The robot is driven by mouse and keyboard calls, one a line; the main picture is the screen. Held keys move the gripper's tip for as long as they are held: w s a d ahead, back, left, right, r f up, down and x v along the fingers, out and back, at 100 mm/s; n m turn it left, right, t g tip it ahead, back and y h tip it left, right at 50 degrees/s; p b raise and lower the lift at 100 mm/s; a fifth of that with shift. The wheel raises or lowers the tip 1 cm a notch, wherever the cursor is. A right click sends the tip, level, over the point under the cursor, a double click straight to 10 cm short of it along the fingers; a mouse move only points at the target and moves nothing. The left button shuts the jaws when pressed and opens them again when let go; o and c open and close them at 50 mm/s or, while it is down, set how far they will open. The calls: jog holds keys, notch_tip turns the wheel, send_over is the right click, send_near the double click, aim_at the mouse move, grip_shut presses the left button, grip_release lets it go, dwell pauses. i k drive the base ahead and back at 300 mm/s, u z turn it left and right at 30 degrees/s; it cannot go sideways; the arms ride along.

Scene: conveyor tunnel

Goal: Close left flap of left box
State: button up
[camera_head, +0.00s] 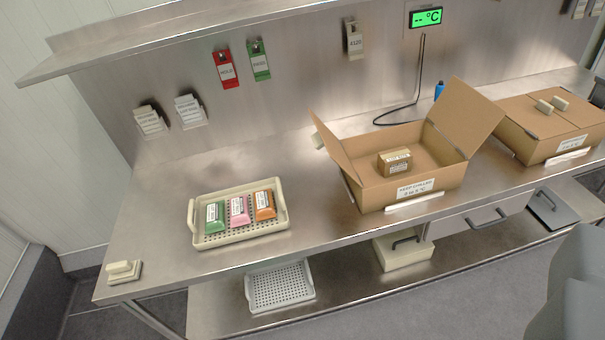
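The left box (375,192) is an open brown carton on the steel bench, right of the picture's middle. A small labelled brown carton (395,162) sits inside the box. A "KEEP CHILLED" label (415,188) is on its front. My gripper's fingers do not show. A grey rounded shape fills the lower right corner, well apart from the left flap.
A second box (540,145) with closed flaps stands at the right. A cream tray (240,232) with green, pink and orange packs stands left of the left box. A shelf (180,35) overhangs the back left. Bench between tray and left box is clear.

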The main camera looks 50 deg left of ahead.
aim_at(324, 137)
jog(key=k, duration=0.85)
jog(key=u, duration=0.75)
jog(key=i, duration=1)
jog(key=z, duration=0.05)
